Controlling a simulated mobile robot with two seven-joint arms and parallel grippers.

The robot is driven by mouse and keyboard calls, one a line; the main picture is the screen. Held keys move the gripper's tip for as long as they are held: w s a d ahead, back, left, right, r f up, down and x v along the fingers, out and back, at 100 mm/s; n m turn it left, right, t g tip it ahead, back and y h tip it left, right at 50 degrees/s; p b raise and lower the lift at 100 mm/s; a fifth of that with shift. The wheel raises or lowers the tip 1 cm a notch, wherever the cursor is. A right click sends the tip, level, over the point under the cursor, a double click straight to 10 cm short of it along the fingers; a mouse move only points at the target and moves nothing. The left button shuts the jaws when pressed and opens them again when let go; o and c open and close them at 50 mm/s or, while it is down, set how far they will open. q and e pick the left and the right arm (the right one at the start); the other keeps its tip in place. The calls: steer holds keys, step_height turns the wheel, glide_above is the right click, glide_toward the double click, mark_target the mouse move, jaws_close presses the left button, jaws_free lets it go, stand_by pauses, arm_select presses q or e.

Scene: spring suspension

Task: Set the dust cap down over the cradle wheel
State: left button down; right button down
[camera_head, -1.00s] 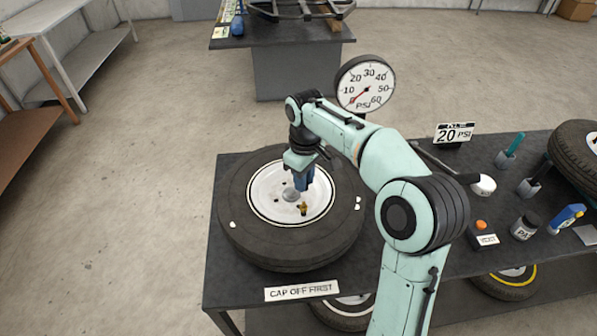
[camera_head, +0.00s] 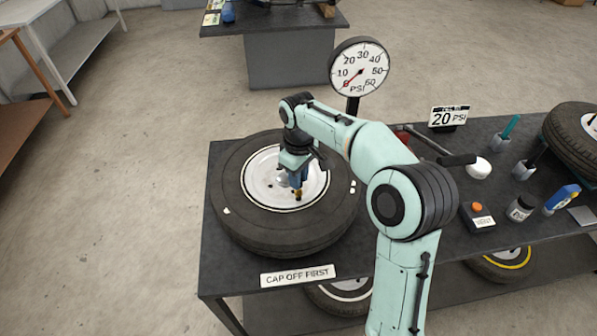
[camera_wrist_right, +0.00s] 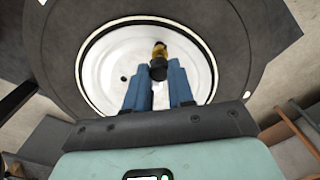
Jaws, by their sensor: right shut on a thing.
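The cradle wheel, a dark tire (camera_head: 240,222) with a white rim (camera_head: 258,188), lies flat on the workbench; it also fills the wrist view (camera_wrist_right: 100,62). A brass valve (camera_head: 298,195) stands up from the rim, and it also shows in the wrist view (camera_wrist_right: 159,50). My right gripper (camera_head: 299,180) is over the rim, its blue fingers just above the valve. In the wrist view a small black piece, apparently the dust cap (camera_wrist_right: 158,70), sits between the fingertips, lined up with the valve. I cannot tell whether cap and valve touch. My left gripper is out of view.
A PSI gauge (camera_head: 359,67) stands behind the wheel, its needle near the low end. A "CAP OFF FIRST" label (camera_head: 297,276) is at the front edge. A white dish (camera_head: 478,168), orange-button box (camera_head: 478,218), jar (camera_head: 520,207) and another tire (camera_head: 575,138) are to the right.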

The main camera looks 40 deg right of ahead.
steer(key=shift+w, duration=0.1)
steer(key=shift+f, duration=0.15)
stand_by(0.4)
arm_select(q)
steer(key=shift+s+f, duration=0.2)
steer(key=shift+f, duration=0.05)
arm_select(e)
steer(key=shift+f, duration=0.3)
arm_select(q)
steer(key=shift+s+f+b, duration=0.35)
steer(key=shift+b, duration=0.1)
arm_select(e)
steer(key=shift+f, duration=0.75)
steer(key=c, duration=0.9)
jaws_free()
